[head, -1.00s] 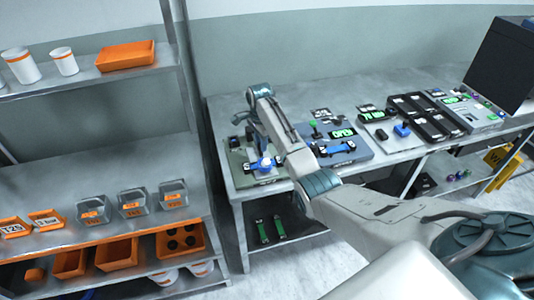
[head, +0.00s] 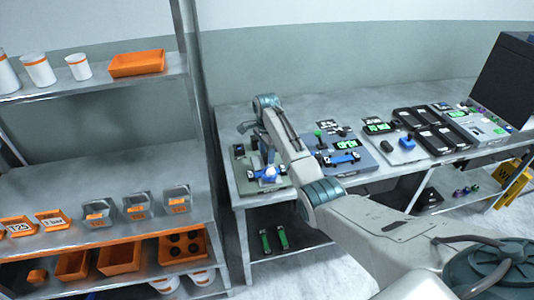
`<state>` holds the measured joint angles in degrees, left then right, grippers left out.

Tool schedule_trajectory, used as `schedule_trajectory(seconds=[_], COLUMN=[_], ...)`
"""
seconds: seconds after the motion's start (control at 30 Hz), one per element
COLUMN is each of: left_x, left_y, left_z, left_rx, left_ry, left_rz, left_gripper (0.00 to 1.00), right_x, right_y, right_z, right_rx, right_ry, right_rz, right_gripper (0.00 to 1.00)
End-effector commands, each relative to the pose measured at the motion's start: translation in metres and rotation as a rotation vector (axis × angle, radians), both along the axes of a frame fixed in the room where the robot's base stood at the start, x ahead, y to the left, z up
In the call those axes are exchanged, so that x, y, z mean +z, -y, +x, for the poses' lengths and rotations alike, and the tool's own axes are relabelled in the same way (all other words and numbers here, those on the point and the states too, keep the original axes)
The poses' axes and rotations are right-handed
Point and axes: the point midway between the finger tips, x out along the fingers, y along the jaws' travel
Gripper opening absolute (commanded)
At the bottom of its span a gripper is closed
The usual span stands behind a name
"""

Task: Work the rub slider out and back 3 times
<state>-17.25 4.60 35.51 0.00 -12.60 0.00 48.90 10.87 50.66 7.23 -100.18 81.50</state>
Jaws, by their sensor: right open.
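The rub slider appears to be the small device with a blue part and a pale knob (head: 270,173) on a grey-green base plate (head: 245,181) at the left end of the bench. My right arm reaches in from the lower right, and its gripper (head: 262,147) points down over that plate, open, close above or at the blue part. The fingertips are small and partly hidden, so I cannot tell whether they touch the knob. My left gripper is not in view.
On the bench (head: 235,113), right of the plate, sits a blue-grey station (head: 367,160) with a green display, then black trays (head: 425,130) and a dark box (head: 503,75). A shelf rack with grey bins (head: 137,205) and an orange tray (head: 137,64) stands left.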

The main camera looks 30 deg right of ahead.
Motion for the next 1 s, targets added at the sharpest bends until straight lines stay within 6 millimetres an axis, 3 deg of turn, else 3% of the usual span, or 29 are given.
schedule_trajectory(seconds=[0.17, 0.43, 0.53, 0.7, 1.0], left_x=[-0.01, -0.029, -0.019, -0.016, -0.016], left_y=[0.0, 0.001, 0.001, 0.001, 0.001], left_z=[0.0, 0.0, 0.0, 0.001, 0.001], left_rx=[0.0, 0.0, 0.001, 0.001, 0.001], left_ry=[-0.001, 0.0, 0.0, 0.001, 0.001], left_rz=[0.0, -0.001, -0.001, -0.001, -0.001], left_gripper=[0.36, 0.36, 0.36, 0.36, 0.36], right_x=[0.022, 0.076, 0.096, 0.106, 0.106], right_y=[0.0, 0.0, 0.0, 0.0, 0.0], right_z=[0.001, 0.0, -0.001, -0.002, -0.002], right_rx=[0.0, 0.0, 0.0, 0.0, 0.0], right_ry=[0.006, 0.005, 0.001, 0.0, 0.0], right_rz=[-0.001, 0.0, 0.0, 0.0, 0.0], right_gripper=[0.46, 0.46, 0.46, 0.46, 0.46])
